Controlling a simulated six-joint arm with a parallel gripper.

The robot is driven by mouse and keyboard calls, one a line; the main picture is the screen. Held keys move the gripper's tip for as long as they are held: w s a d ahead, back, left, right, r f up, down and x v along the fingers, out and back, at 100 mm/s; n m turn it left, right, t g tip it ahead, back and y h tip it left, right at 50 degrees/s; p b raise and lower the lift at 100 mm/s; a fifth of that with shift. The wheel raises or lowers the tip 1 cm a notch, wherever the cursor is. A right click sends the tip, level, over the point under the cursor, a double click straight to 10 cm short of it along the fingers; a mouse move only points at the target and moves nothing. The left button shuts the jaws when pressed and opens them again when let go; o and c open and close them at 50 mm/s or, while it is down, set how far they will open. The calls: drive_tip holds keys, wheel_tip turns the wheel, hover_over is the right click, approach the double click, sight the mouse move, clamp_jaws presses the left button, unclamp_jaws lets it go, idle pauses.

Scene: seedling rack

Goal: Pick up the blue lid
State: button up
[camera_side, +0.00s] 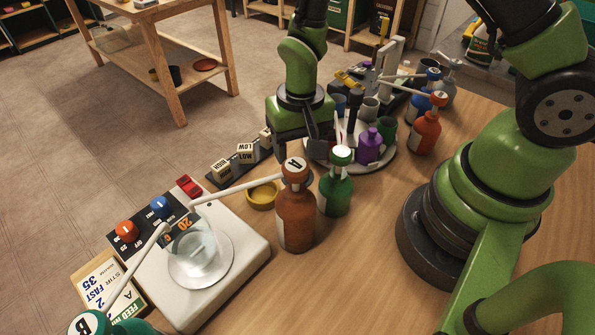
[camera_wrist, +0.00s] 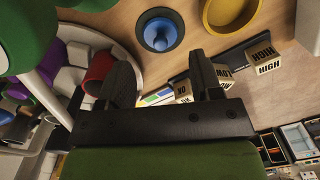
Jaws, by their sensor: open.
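A round blue lid (camera_wrist: 160,33) with a raised middle and a grey rim lies on the wooden table in the wrist view. I cannot make it out in the side view, where the bottles and my gripper crowd that area. My gripper (camera_wrist: 163,75) is open and empty. Its two dark fingers stand apart, and the lid shows just beyond their tips, roughly midway between them. In the side view my gripper (camera_side: 306,148) points down behind the orange-brown bottle A (camera_side: 295,215) and the green bottle (camera_side: 337,185).
A yellow dish (camera_side: 262,194) sits left of the bottles; it also shows near the lid in the wrist view (camera_wrist: 207,15). Lettered blocks (camera_side: 222,170) stand on a dark strip. A round white tray (camera_side: 385,158) holds a purple bottle (camera_side: 369,146) and cups. A white scale (camera_side: 170,300) is front left.

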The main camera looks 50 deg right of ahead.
wheel_tip(320, 180, down, 5)
drive_tip(key=shift+a+f, duration=0.1)
idle(0.3)
drive_tip(key=c, duration=0.7)
